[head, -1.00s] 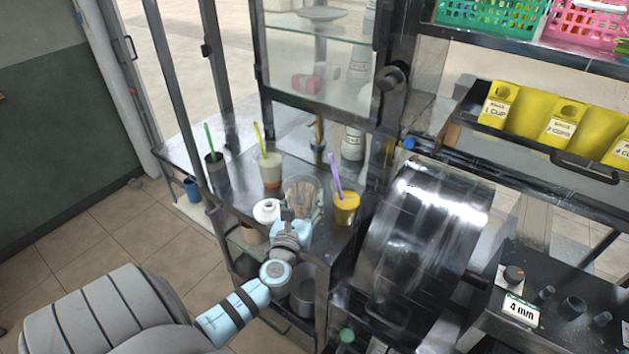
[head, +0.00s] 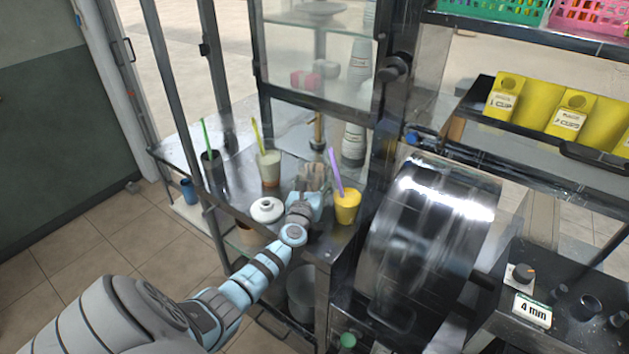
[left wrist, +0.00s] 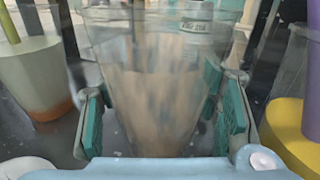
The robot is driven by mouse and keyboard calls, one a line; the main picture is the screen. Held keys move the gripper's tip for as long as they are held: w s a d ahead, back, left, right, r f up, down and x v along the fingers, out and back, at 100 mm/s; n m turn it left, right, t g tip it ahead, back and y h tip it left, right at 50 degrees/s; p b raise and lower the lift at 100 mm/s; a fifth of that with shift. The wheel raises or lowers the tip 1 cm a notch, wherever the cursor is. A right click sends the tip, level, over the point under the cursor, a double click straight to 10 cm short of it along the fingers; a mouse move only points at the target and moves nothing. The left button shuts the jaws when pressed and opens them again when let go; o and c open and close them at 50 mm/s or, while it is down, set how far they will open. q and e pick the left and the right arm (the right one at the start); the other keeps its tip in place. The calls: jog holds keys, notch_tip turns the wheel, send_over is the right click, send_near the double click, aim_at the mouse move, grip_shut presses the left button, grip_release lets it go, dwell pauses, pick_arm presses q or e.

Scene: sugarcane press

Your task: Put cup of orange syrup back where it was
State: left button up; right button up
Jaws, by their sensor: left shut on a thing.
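My left gripper (head: 310,190) is shut on a clear, tapered cup (left wrist: 155,80), held upright between its teal pads in the left wrist view. The cup's lower part looks pale brown; I cannot tell whether that is syrup or the background seen through it. The cup is over the metal side table (head: 225,200), just left of a yellow cup (head: 347,207) with a purple stick. A pale cup with an orange base (head: 269,170) and a yellow stick stands behind to the left. Whether the held cup touches the table is hidden. My right gripper is out of view.
A dark cup (head: 212,168) with a green stick stands at the table's left. A white round lidded pot (head: 266,210) sits at the front edge, near my gripper. The shiny metal drum (head: 430,240) and a glass cabinet (head: 320,60) bound the table.

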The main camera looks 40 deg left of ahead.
pick_arm(q)
jog(key=shift+f, duration=0.2)
jog(key=o, duration=0.9)
jog(key=shift+r, duration=0.1)
jog(key=shift+r, duration=0.1)
jog(key=shift+s+d+r, duration=0.1)
jog(key=shift+s, duration=0.05)
jog(key=p+v, duration=0.2)
jog(key=v, duration=0.9)
jog(key=shift+s+d, duration=0.15)
jog(key=shift+s, duration=0.2)
jog(key=shift+w, duration=0.1)
